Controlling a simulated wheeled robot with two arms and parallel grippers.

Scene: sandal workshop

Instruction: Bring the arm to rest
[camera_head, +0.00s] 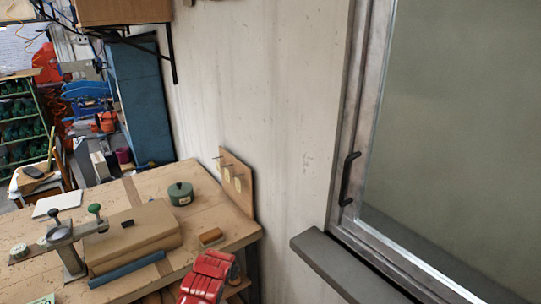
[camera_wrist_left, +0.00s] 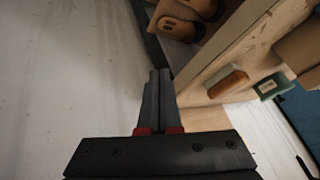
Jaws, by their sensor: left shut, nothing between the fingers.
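My left gripper (camera_wrist_left: 159,74) shows in the left wrist view, its two dark fingers closed together with nothing between them. It is clear of the wooden workbench (camera_wrist_left: 215,112), whose edge runs to the right of the fingertips. I cannot make out this gripper in the head view. My right gripper is in neither view.
The workbench (camera_head: 225,232) holds a brown block (camera_head: 210,236), a green lidded pot (camera_head: 180,193) and a metal press (camera_head: 66,245). Brown footwear (camera_wrist_left: 180,22) lies near the bench edge. A window sill (camera_head: 340,268) juts out at right. An unclear red shape (camera_head: 208,278) is at the bench front.

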